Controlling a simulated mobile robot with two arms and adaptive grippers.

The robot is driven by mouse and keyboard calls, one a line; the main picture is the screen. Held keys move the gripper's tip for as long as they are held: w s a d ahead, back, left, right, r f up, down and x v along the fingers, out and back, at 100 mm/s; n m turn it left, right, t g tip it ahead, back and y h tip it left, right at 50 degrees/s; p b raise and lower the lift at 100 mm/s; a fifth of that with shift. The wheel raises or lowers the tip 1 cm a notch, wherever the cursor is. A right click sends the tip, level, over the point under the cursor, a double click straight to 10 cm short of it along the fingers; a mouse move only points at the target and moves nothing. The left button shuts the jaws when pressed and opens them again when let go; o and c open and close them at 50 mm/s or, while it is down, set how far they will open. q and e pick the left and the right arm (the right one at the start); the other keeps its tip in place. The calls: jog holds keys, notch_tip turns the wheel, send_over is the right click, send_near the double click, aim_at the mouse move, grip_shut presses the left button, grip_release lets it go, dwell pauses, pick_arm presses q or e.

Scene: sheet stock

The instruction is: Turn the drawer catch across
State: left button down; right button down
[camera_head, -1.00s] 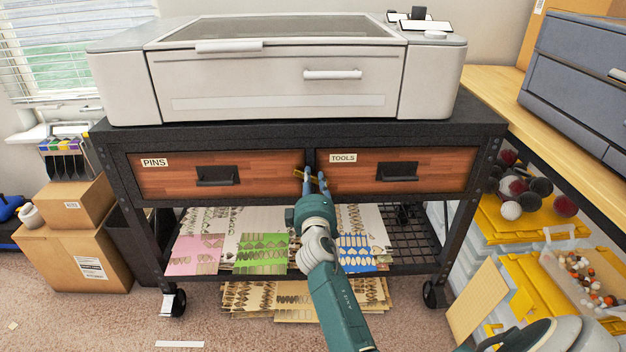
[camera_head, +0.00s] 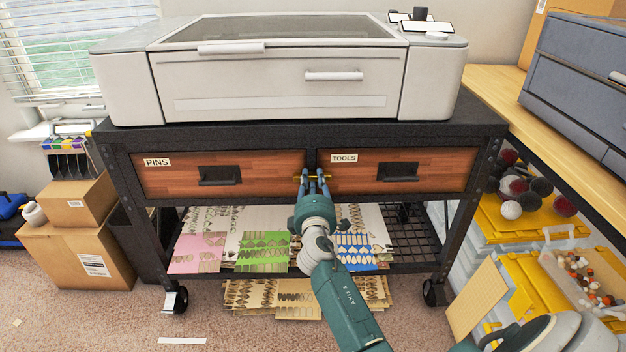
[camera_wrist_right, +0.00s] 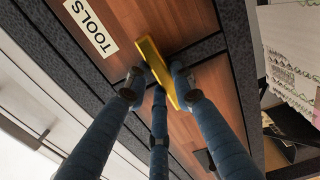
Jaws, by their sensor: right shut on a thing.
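The drawer catch (camera_head: 313,181) is a small yellow bar on the dark post between the two wooden drawers. It lies about level in the head view, its ends reaching towards both drawers. My right gripper (camera_head: 312,176) comes up from below with its blue fingers shut on the catch. In the right wrist view the yellow catch (camera_wrist_right: 152,54) runs between the fingers (camera_wrist_right: 158,82) and spans the dark strip between the drawers. The PINS drawer (camera_head: 270,175) is on the left and the TOOLS drawer (camera_head: 350,178) on the right; both look closed. My left gripper is out of view.
A large pale machine (camera_head: 280,85) stands on the black cart (camera_head: 230,136). Patterned sheets (camera_head: 264,252) lie on the shelf below. Cardboard boxes (camera_head: 60,252) stand at left; yellow-lidded bins (camera_head: 530,240) stand under a wooden bench (camera_head: 500,92) at right.

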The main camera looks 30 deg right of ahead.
jog(key=c, duration=1.4)
grip_release()
jog(key=shift+c, duration=0.2)
jog(key=shift+s, duration=0.1)
jog(key=v, duration=1.1)
jog(key=shift+s+a, duration=0.3)
jog(key=shift+f, duration=0.15)
